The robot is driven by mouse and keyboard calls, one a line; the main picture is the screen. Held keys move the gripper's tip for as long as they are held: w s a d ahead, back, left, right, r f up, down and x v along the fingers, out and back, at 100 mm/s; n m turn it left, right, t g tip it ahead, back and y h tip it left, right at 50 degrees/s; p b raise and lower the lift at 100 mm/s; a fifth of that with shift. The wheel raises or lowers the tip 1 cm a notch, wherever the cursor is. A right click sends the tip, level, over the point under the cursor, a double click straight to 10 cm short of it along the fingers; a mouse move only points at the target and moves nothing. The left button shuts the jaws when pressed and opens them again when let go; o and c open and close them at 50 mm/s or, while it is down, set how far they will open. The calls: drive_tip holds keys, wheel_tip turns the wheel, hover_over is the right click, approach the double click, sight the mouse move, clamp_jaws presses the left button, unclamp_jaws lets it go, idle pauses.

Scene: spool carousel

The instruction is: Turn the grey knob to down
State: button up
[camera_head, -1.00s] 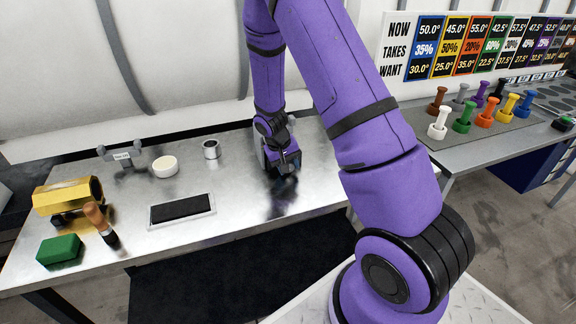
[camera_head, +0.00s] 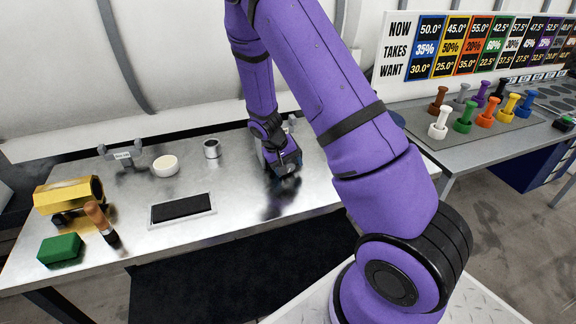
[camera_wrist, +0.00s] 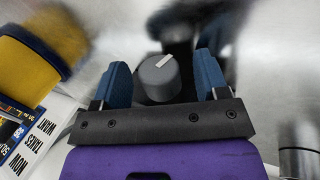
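The grey knob (camera_wrist: 160,77) shows in the wrist view as a round dark-grey cap with a white pointer line, which points to the upper right of that picture. My gripper (camera_wrist: 161,62) has its two blue fingers spread, one on each side of the knob. A gap shows between the knob and each finger, so it is open and not gripping. In the head view my gripper (camera_head: 284,163) is low over the back right of the metal bench, and it hides the knob there.
The metal bench (camera_head: 240,215) also bears a white bowl (camera_head: 165,165), a metal cup (camera_head: 211,149), a dark-topped tray (camera_head: 181,208), a green block (camera_head: 59,249) and a yellow object (camera_head: 68,193). A blurred yellow cylinder (camera_wrist: 35,62) is left of my gripper in the wrist view.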

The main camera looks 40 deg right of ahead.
sight(287, 163)
drive_tip(key=shift+r, duration=0.1)
drive_tip(key=v, duration=1)
drive_tip(key=shift+a+r, duration=0.15)
drive_tip(key=shift+r, duration=0.1)
drive_tip(key=shift+s+d+r+n+t+y, duration=0.1)
drive_tip(key=shift+d+n+t+y, duration=0.05)
drive_tip(key=shift+d+y, duration=0.45)
drive_tip(key=shift+s+d+r+n+t+y, duration=0.1)
drive_tip(key=shift+s+d+t+y, duration=0.1)
drive_tip(key=shift+d+y, duration=0.4)
drive_tip(key=shift+s+d+r+n+t+y, duration=0.1)
drive_tip(key=shift+d+n+t+y, duration=0.05)
drive_tip(key=shift+d+y, duration=0.45)
drive_tip(key=f, duration=1)
drive_tip(key=shift+d+f, duration=0.4)
